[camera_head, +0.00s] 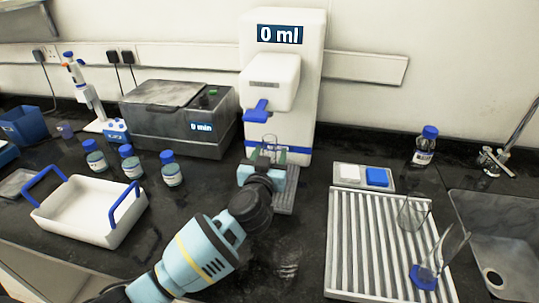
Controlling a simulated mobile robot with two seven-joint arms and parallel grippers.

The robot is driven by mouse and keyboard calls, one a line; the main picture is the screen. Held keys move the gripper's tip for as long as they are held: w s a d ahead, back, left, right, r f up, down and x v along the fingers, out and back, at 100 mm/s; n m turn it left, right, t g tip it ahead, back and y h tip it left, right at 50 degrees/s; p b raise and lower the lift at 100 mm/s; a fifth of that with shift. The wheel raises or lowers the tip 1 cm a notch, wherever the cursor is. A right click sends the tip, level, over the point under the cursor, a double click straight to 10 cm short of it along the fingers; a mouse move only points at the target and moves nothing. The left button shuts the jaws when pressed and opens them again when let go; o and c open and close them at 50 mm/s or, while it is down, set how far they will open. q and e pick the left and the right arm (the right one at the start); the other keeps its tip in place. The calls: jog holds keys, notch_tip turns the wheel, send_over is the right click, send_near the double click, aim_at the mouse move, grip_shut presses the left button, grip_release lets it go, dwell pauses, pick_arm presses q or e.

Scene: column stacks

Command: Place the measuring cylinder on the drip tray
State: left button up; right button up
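My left gripper (268,157) is in front of the white dispenser, over the back part of the drip tray. A clear glass vessel, which looks like the measuring cylinder (270,141), stands upright between its fingers, with its rim below the blue lever. The fingers appear closed on it. Its lower part is hidden by my gripper, so I cannot tell whether it touches the tray. The grey slatted drip tray (286,200) shows to the right of my wrist, at the dispenser's foot. My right gripper is not in view.
The dispenser (284,80) reads 0 ml. At right, a ribbed draining rack (345,245) holds a clear beaker (413,213) and a tilted blue-footed glass piece (424,277), beside a sink (500,215). At left are a white blue-handled basket (75,222) and several blue-capped bottles.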

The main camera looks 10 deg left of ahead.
pick_arm(q)
jog(key=shift+r, duration=0.15)
jog(key=s+p, duration=0.1)
jog(key=s, duration=1.1)
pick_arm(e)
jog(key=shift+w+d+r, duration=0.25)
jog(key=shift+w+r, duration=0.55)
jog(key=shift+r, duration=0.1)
